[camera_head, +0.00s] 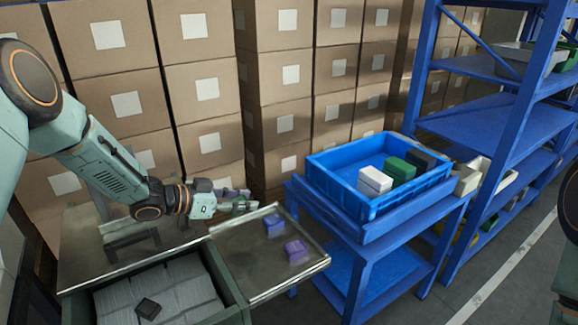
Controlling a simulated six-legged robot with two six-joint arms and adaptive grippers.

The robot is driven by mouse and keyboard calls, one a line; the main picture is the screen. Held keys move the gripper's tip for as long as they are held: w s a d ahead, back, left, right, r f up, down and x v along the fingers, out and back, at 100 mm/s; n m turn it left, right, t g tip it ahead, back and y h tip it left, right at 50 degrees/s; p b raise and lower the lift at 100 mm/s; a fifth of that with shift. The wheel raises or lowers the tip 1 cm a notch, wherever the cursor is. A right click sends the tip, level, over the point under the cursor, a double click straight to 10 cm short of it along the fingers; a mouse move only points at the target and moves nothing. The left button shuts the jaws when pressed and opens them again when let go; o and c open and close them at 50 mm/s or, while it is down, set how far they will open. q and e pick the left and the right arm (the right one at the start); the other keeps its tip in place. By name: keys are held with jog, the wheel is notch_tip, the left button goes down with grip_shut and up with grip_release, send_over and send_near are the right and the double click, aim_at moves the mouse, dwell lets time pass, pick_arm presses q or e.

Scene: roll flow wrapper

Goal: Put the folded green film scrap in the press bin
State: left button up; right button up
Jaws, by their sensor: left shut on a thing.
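My left gripper (240,205) reaches in from the left over the metal table. It is shut on a small green piece, which looks like the folded green film scrap (243,207); the fingers hide much of it. Below is an open dark green bin (237,293) with grey bundles inside and a small dark folded piece (148,308) on top. A blue tray (372,208) stands to the right, holding white, green and black blocks. I cannot tell which container is the press bin. My right gripper is out of view.
A blue stand (372,240) carries the blue tray. Stacked cartons (200,85) form a wall behind; blue shelving (480,120) stands at the right.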

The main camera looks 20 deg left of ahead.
pick_arm(q)
jog(key=shift+s+f, duration=0.1)
jog(key=shift+f, duration=0.25)
jog(key=shift+m+g+h, duration=0.5)
jog(key=shift+m, duration=0.1)
jog(key=s+f, duration=0.1)
jog(key=s, duration=0.1)
jog(key=s+d+f, duration=0.1)
jog(key=s, duration=0.1)
jog(key=s+f, duration=0.2)
jog(key=shift+s+d+f, duration=0.1)
jog(key=shift+s+d, duration=0.2)
jog(key=shift+d, duration=0.05)
jog(key=shift+m+g+h, duration=0.3)
jog(key=s, duration=0.1)
jog(key=s+d, duration=0.1)
jog(key=s, duration=0.2)
jog(key=shift+s+d, duration=0.4)
jog(key=shift+m+g, duration=0.3)
jog(key=s+d, duration=0.1)
jog(key=s+d+r, duration=0.1)
jog(key=s, duration=0.1)
jog(key=s+d+r, duration=0.1)
jog(key=s+d, duration=0.1)
jog(key=shift+s+r, duration=0.2)
notch_tip(320, 180, up, 6)
jog(key=s+d, duration=0.1)
jog(key=d, duration=0.1)
jog(key=shift+s+d+f, duration=0.15)
jog(key=shift+d, duration=0.1)
